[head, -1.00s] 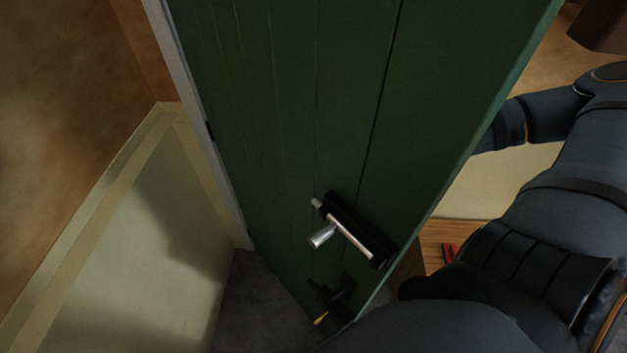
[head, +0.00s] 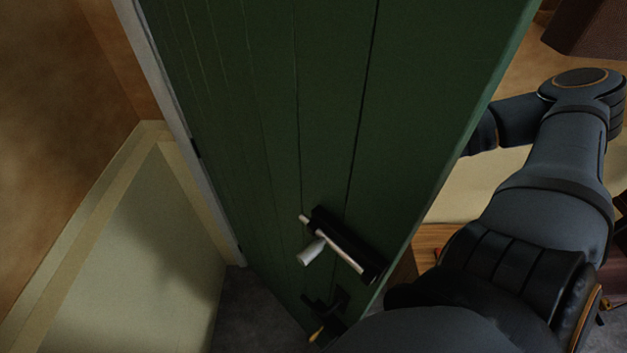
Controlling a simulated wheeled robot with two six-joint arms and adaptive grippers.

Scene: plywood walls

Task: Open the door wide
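A green plank door (head: 330,120) stands ajar, hinged along the white frame (head: 160,90) on its left. Its free edge runs diagonally down the right side. A handle (head: 338,248), with a black plate and pale metal parts, sits low on the face I see. Below it is a small black fitting (head: 325,310) with a yellowish tip. My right arm comes in from the right, and its far part passes behind the door's free edge, where its gripper is hidden. My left gripper is out of the picture.
A pale wall panel (head: 130,260) with a ledge and an orange-brown wall (head: 60,110) stand left of the door frame. Grey floor (head: 255,310) shows below the door. Beyond the free edge are a wooden floor (head: 430,238) and a dark brown object (head: 590,25).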

